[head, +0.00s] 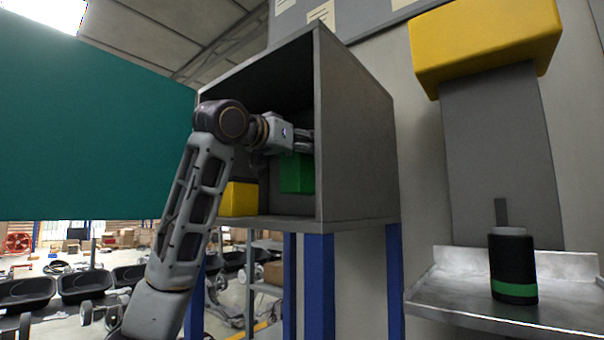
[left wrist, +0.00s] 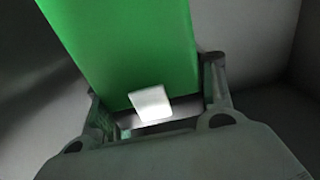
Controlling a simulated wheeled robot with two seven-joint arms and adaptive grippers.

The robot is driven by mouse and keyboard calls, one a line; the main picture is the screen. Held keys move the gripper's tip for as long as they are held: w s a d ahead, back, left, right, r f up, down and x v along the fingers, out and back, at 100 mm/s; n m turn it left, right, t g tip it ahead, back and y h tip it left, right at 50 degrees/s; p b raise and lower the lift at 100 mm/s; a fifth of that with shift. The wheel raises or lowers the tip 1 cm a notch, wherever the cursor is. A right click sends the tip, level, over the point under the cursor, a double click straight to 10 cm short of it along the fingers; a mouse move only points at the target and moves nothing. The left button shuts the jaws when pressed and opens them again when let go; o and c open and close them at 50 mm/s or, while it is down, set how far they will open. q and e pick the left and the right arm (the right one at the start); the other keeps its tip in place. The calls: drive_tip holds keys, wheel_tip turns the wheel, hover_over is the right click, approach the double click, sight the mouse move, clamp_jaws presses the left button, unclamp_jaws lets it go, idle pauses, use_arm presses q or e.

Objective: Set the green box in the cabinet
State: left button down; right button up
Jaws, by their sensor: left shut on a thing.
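The green box (head: 297,175) is inside the open grey cabinet (head: 358,140), near its right wall. It looks raised above the cabinet floor, though its lower edge is close to it. My left gripper (head: 303,140) reaches into the cabinet and is shut on the top of the box. In the left wrist view the green box (left wrist: 130,45) sits between the two fingers (left wrist: 158,95), with a white patch on it near the palm. The cabinet door (head: 95,130), teal, stands open to the left. My right gripper is not in view.
A yellow box (head: 240,198) stands in the cabinet, left of the green box. The cabinet rests on blue legs (head: 319,285). At right, a metal shelf (head: 450,290) holds a dark bottle (head: 514,268) with a green band. A yellow block (head: 485,45) hangs above it.

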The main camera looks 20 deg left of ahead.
sight(303, 171)
use_arm(q)
drive_tip(key=shift+f, duration=0.55)
drive_tip(key=shift+s, duration=0.1)
drive_tip(key=shift+f, duration=2.1)
drive_tip(key=shift+f, duration=0.15)
drive_tip(key=c, duration=0.9)
unclamp_jaws()
drive_tip(key=o, duration=0.4)
